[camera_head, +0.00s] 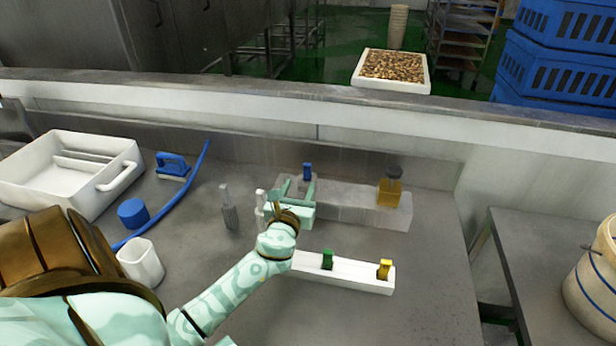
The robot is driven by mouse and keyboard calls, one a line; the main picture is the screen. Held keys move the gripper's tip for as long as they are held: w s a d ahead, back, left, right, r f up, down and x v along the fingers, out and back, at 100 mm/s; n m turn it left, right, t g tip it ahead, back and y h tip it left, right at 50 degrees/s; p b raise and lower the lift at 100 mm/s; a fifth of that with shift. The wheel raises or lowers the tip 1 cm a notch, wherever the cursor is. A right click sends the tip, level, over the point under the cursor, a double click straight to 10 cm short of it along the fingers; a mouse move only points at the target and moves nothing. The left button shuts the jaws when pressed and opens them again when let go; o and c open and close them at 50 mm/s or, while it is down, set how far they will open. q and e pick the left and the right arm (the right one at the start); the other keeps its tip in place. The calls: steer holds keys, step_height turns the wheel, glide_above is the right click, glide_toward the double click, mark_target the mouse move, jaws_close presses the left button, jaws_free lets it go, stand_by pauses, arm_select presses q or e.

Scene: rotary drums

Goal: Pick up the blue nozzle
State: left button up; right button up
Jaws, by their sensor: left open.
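The blue nozzle (307,171) stands upright at the back of the table, by the left end of a pale block (345,200). My left gripper (298,184) is open, with its fingers pointing away toward the back wall. The nozzle shows just beyond the fingertips, near the right finger. I cannot tell whether it lies between the fingers or touches one, and its lower part is partly hidden. My right gripper is out of view.
A white rack (345,274) holds a green nozzle (327,260) and a yellow nozzle (384,268). A grey bottle (229,210), white cup (141,263), blue hose (180,195) and white tub (68,205) are left.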

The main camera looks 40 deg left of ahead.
mark_target(307, 169)
arm_select(q)
steer(key=x, duration=0.5)
steer(key=shift+w+f+b, duration=0.1)
steer(key=shift+w+b, duration=0.05)
steer(key=shift+b, duration=0.15)
steer(key=x, duration=0.1)
steer(key=b+x, duration=0.1)
steer(key=x, duration=0.3)
steer(key=shift+a+f, duration=0.1)
steer(key=shift+f, duration=0.2)
steer(key=shift+r, duration=0.1)
jaws_close()
